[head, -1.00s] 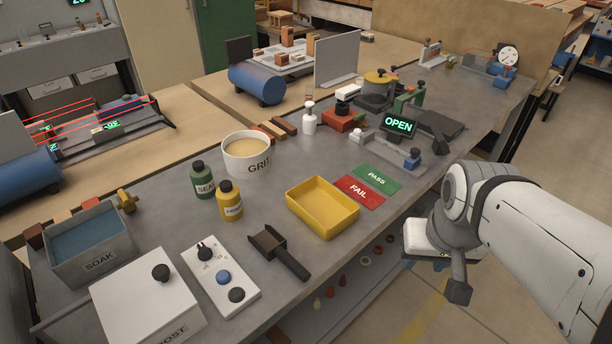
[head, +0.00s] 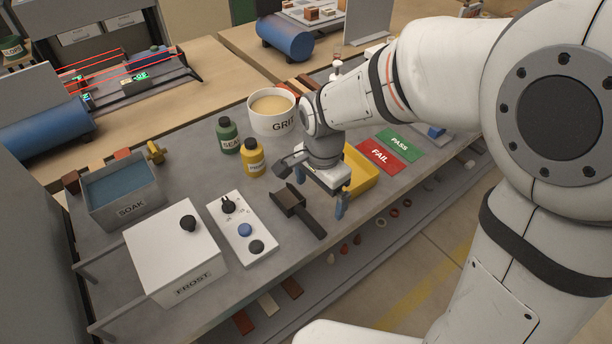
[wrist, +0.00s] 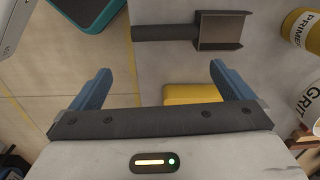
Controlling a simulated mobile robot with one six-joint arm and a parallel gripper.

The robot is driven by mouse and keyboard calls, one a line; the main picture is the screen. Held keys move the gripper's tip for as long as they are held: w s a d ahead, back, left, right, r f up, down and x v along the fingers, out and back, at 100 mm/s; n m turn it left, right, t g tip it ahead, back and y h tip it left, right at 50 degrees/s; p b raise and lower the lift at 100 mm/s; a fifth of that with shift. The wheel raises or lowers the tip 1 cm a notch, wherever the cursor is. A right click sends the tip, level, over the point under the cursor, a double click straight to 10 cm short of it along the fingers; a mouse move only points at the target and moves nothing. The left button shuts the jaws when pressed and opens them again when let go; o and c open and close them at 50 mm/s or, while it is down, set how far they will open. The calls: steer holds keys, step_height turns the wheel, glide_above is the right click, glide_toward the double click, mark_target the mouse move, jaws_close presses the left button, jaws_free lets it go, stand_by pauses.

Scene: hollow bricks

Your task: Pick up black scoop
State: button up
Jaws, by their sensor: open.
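The black scoop (head: 298,208) lies flat on the grey bench in the head view, its handle pointing toward the bench's front edge. In the wrist view the scoop (wrist: 195,32) is at the top, with its handle to the left and its square pan to the right. My gripper (head: 340,201) is open and empty. It hangs over the front part of the bench beside the scoop's right side, near the yellow tray. In the wrist view the blue fingers of my gripper (wrist: 153,82) are wide apart, and the scoop lies beyond them, apart from both.
A yellow tray (head: 362,170) stands behind my gripper. A control panel (head: 242,229) and the white FROST box (head: 174,247) are left of the scoop. Yellow PRIMER (head: 253,158) and green SEAL (head: 228,137) bottles and the GRIT tub (head: 272,120) stand behind it.

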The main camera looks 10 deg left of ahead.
mark_target(309, 219)
steer(key=shift+s+a+f, duration=0.1)
steer(key=shift+a+f, duration=0.25)
steer(key=shift+a, duration=0.4)
steer(key=shift+a+f+m, duration=0.2)
steer(key=shift+f+m, duration=0.1)
steer(key=shift+f, duration=0.05)
steer(key=f, duration=0.5)
steer(key=f+p, duration=0.1)
steer(key=f, duration=0.1)
steer(key=shift+s+f, duration=0.15)
steer(key=shift+s, duration=0.15)
steer(key=c, duration=0.9)
